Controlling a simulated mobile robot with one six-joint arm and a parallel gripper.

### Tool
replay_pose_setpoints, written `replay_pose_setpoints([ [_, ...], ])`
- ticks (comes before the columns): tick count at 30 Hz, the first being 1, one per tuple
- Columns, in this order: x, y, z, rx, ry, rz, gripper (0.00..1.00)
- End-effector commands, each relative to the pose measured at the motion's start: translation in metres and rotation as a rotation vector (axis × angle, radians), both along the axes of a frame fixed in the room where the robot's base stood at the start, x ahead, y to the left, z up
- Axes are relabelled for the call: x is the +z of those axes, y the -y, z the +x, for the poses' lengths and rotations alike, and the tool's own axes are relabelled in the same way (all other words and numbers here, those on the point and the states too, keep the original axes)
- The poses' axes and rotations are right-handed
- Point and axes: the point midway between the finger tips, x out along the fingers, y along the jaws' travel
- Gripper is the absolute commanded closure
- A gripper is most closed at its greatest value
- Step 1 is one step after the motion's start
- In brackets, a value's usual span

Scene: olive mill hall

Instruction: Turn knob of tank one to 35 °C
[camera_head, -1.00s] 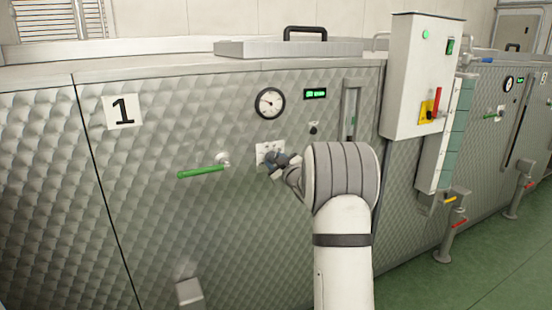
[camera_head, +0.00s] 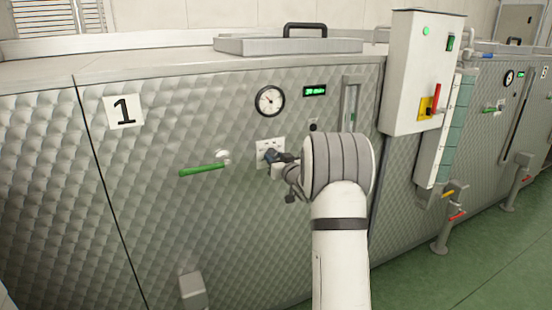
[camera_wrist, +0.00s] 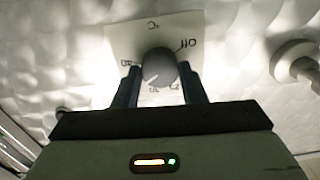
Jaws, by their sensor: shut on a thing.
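Tank one has a quilted metal front with a white "1" label (camera_head: 124,111). Its knob (camera_wrist: 158,70) is a grey round dial on a white scale plate (camera_wrist: 188,25), which also shows in the head view (camera_head: 266,144). My gripper (camera_wrist: 158,88) is shut on the knob, one finger on each side. A light pointer mark shows on the knob's lower left in the wrist view. In the head view my gripper (camera_head: 272,157) and wrist hide most of the knob.
A green-handled valve (camera_head: 204,169) sticks out left of the knob. A round gauge (camera_head: 270,101) and a green-lit display (camera_head: 315,90) are above it. A white control box (camera_head: 424,75) with a red lever stands at the right. Green floor (camera_head: 480,270) is open at lower right.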

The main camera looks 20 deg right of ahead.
Motion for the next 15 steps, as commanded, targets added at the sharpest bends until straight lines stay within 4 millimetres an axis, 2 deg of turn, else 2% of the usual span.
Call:
replay_pose_setpoints([
  [11,-0.0042,-0.0013,-0.0003,0.002,-0.007,0.004,0.85],
  [12,-0.0042,-0.0012,-0.0003,0.001,-0.007,0.004,0.60],
  [15,-0.0034,-0.0009,-0.0002,0.001,-0.006,0.004,0.52],
])
